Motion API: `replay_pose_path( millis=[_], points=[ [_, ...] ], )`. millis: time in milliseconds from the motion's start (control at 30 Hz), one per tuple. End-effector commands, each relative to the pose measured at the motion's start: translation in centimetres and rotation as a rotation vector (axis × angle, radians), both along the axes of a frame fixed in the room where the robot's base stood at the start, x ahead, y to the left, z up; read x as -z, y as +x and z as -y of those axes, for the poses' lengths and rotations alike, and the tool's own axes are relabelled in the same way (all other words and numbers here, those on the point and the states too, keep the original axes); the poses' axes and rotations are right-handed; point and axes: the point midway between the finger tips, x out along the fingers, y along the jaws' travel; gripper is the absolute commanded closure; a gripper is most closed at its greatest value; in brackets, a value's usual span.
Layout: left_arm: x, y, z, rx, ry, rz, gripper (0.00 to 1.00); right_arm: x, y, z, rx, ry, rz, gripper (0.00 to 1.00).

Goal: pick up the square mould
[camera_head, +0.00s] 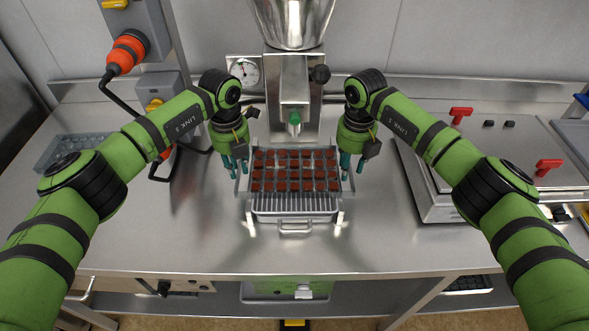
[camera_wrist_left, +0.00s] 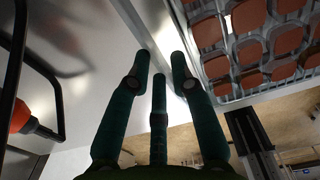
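The square mould (camera_head: 296,187), a clear tray with rows of brown square cavities, sits on a metal grate below the machine spout in the head view. Its underside and brown squares (camera_wrist_left: 249,16) show at the upper right of the left wrist view. My left gripper (camera_head: 235,166) points down beside the mould's left edge, its fingers apart and empty; they also show in the left wrist view (camera_wrist_left: 160,65). My right gripper (camera_head: 352,164) points down beside the mould's right edge, its fingers apart with nothing between them. I cannot tell if either gripper touches the mould.
The steel machine with its spout (camera_head: 294,118) stands right behind the mould. The ribbed grate (camera_head: 295,204) and a handle (camera_head: 295,228) are in front. A grey mould (camera_head: 62,150) lies at far left. A steel unit with red handles (camera_head: 461,115) stands right. The front counter is clear.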

Motion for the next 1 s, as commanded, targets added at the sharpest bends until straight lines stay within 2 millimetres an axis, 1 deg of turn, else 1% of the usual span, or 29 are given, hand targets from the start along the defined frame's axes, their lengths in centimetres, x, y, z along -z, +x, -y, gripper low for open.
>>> replay_pose_path(
  millis=[100, 133, 167, 200, 233, 533, 700, 867, 1000],
  points=[
    [0.0, 0.0, 0.0, 0.0, 0.0, 0.0, 0.77, 0.0, 0.0, 0.0, 0.0, 0.0, 0.0, 0.61],
    [0.0, 0.0, 0.0, 0.0, 0.0, 0.0, 0.85, 0.0, 0.0, 0.0, 0.0, 0.0, 0.0, 0.69],
    [0.0, 0.0, 0.0, 0.0, 0.0, 0.0, 0.97, 0.0, 0.0, 0.0, 0.0, 0.0, 0.0, 0.81],
    [0.0, 0.0, 0.0, 0.0, 0.0, 0.0, 1.0, 0.0, 0.0, 0.0, 0.0, 0.0, 0.0, 0.97],
    [0.0, 0.0, 0.0, 0.0, 0.0, 0.0, 1.0, 0.0, 0.0, 0.0, 0.0, 0.0, 0.0, 1.0],
    [0.0, 0.0, 0.0, 0.0, 0.0, 0.0, 1.0, 0.0, 0.0, 0.0, 0.001, 0.0, 0.0, 1.0],
    [-0.4, 0.0, 0.0, 0.0, -0.001, 0.001, 1.0, -0.4, 0.0, 0.0, 0.001, 0.001, 0.001, 1.0],
    [-1.4, 0.0, 0.0, 0.0, -0.001, 0.002, 1.0, -1.4, 0.0, 0.0, 0.001, 0.001, 0.002, 1.0],
    [-2.8, 0.0, 0.0, 0.0, -0.001, 0.002, 1.0, -2.8, 0.0, 0.0, 0.001, 0.001, 0.002, 1.0]
  ],
)
